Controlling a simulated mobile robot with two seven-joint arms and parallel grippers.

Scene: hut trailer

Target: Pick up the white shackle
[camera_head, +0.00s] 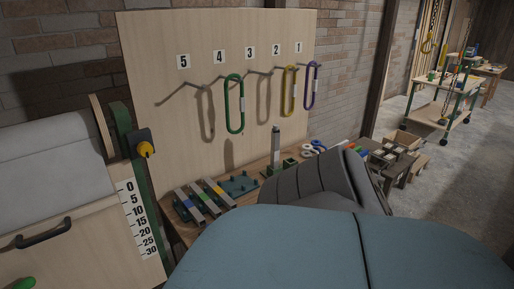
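I cannot pick out a white shackle for certain. Small whitish ring-shaped pieces (308,151) lie on the wooden bench below the right part of the upright board (150,60); they are too small to identify. On the board's numbered hooks hang a green link (228,105) at 4, a yellow link (284,92) at 2 and a purple link (306,88) at 1. Hooks 5 and 3 look bare, with shadows behind. Neither of my grippers shows in this view.
A large teal shape (290,250) and a grey ribbed shape (330,180) fill the lower foreground and hide part of the bench. A grey padded roll (45,150) and a scale panel (100,235) stand at left. A green-framed cart (440,100) stands back right beside open floor.

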